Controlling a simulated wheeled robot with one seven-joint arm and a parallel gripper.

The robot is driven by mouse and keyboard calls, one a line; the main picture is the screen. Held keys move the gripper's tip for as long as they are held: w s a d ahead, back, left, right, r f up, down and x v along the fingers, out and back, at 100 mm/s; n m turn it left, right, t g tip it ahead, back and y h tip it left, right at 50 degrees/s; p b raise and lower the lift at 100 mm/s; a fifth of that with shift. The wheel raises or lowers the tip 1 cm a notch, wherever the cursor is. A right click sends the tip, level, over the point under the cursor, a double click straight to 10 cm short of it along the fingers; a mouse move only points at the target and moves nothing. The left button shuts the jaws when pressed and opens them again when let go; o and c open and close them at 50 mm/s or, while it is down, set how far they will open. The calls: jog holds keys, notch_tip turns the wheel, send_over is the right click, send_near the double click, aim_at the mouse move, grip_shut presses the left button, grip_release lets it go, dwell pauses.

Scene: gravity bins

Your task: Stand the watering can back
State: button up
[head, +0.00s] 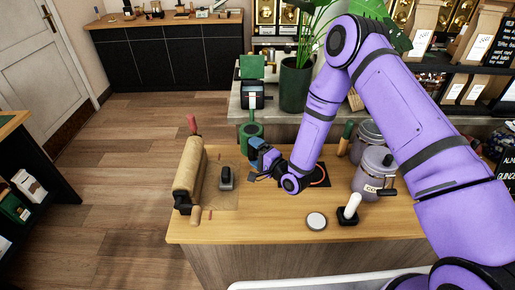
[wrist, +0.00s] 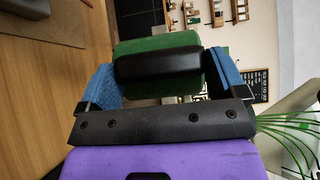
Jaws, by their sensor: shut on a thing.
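The green watering can (head: 250,136) is by the far edge of the wooden counter in the head view. In the wrist view its green body and dark handle (wrist: 158,68) lie between the blue finger pads. My gripper (head: 262,155) is shut on it from the near side; the wrist view shows the two fingers (wrist: 160,85) on either side. My gripper hides part of the can in the head view. I cannot tell whether the can touches the counter.
The counter (head: 270,228) holds a brown paper roll (head: 188,172) and a dark tamper-like item (head: 226,178) at left. A white-handled tool (head: 349,208), a round lid (head: 316,221) and grey canisters (head: 373,170) stand at right. A potted plant (head: 295,85) is behind.

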jog(key=shift+r, duration=0.1)
jog(key=shift+f, duration=2.95)
jog(key=shift+f, duration=0.6)
jog(key=o, duration=1.3)
jog(key=shift+f, duration=0.1)
jog(key=shift+c, duration=0.2)
jog(key=v, duration=1.1)
